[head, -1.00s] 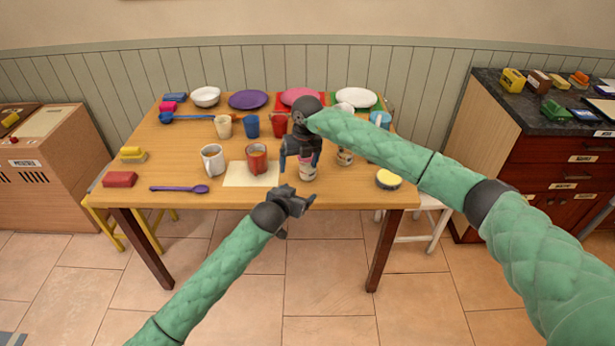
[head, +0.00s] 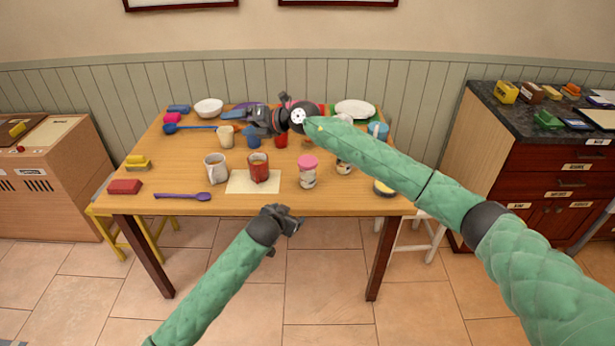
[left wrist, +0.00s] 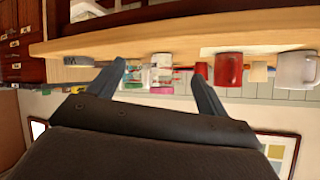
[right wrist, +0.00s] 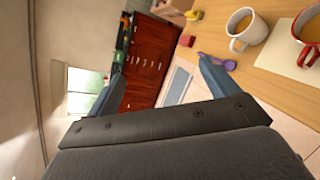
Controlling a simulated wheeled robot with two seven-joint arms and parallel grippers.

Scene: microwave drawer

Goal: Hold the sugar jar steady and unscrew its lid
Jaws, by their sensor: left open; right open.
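The jar with a pink lid (head: 308,170) stands upright near the table's front edge, right of the red mug; I take it as the sugar jar, though its label is too small to read. The lid sits on it. The jar also shows upside down between the fingers in the left wrist view (left wrist: 161,68). My left gripper (head: 297,220) is open and empty, in front of the table edge, below the jar. My right gripper (head: 246,118) is open and empty, above the back of the table, pointing left, away from the jar.
A red mug (head: 258,168) stands by a paper sheet (head: 240,187), with a white mug (head: 215,168) to its left. Another jar (head: 344,167) stands right of the pink-lidded one, partly hidden by my right arm. A purple spoon (head: 190,196) lies at the front left.

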